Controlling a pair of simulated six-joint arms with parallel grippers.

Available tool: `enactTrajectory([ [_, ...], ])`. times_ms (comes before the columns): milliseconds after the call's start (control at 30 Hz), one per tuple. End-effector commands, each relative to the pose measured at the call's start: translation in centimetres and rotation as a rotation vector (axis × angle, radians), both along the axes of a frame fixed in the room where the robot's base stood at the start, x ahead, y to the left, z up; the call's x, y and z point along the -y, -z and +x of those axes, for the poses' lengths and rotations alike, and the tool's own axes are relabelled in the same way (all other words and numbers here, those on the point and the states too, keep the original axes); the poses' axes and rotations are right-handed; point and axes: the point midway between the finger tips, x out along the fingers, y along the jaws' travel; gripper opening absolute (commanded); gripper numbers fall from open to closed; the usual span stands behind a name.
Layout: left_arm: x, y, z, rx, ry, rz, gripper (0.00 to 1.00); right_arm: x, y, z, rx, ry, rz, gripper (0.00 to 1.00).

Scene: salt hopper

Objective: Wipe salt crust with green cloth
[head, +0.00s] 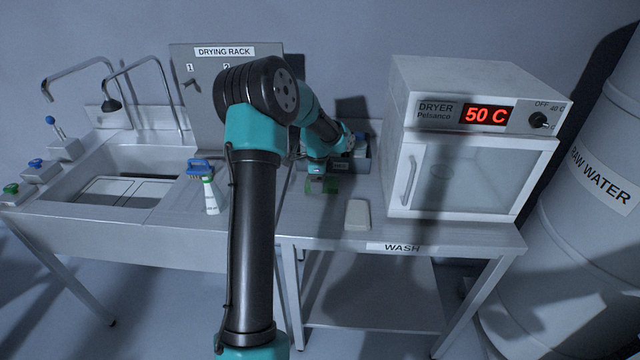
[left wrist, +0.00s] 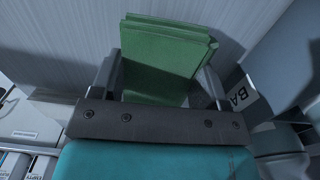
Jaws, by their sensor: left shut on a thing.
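My left gripper (head: 322,172) reaches over the wash table, between the drying rack and the dryer. It is shut on the green cloth (head: 331,185), which shows as a small green patch below the fingers, close to the table top. In the left wrist view the green cloth (left wrist: 165,58) is a folded, layered block held between the two fingers. I cannot make out any salt crust in either view. My right gripper is not in view.
The white dryer (head: 480,140) stands to the right of the gripper. A pale block (head: 357,215) lies on the table (head: 440,235) in front. A spray bottle (head: 210,195) and blue brush (head: 200,168) stand by the sink (head: 125,160) at left. A grey bin is partly hidden behind the gripper.

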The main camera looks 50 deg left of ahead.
Motion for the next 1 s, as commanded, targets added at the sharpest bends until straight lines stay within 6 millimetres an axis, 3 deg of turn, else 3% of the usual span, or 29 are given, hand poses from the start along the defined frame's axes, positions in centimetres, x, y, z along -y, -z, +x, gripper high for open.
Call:
enactTrajectory([
  [33, 0.0, -1.4, 0.2, 0.008, 0.001, 0.005, 0.46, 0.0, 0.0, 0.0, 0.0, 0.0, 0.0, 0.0],
  [600, 0.3, -6.3, 0.5, 0.006, 0.007, 0.004, 0.46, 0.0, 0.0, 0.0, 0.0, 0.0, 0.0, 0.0],
  [1000, 0.3, -7.2, 0.6, 0.004, 0.008, 0.003, 0.46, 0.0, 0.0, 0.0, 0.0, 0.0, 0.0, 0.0],
])
